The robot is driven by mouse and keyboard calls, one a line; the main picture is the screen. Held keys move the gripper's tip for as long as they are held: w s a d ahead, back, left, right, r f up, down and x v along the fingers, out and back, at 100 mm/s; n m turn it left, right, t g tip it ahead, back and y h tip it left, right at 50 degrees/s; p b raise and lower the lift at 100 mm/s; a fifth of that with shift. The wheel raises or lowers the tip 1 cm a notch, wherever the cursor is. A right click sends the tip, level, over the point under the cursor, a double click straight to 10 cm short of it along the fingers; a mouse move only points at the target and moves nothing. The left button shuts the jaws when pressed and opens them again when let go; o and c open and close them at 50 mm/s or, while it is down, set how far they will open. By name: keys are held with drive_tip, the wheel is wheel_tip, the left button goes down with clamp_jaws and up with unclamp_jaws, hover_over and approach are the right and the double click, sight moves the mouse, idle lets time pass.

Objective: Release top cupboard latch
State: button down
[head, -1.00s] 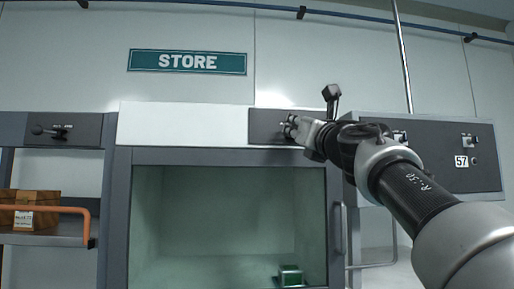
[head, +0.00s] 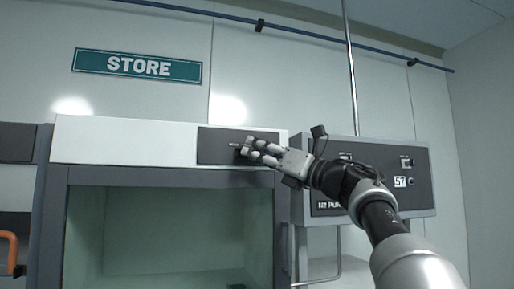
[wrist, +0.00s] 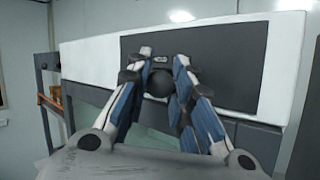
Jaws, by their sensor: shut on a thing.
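The top cupboard (head: 125,139) has a white top band with a dark latch panel (head: 212,144) at its right end. The panel also fills the middle of the wrist view (wrist: 220,55), with a small pale label above the knob. My gripper (head: 246,148) is at this panel, its fingers pointing left in the head view. In the wrist view my gripper (wrist: 160,72) has its two fingers on either side of the latch's round black knob (wrist: 158,83), shut on it. The latch's thin lever (head: 235,145) shows just left of the fingertips; the rest is hidden behind them.
A glass-fronted compartment (head: 170,235) lies below the band. A grey control box (head: 425,170) numbered 57 stands right of the cupboard, behind my arm. An orange handle (head: 12,250) is at the left edge. A teal STORE sign (head: 85,60) hangs above.

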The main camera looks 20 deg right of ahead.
drive_tip(key=c, duration=1.4)
unclamp_jaws()
drive_tip(key=shift+d, duration=0.1)
drive_tip(key=v, duration=1.2)
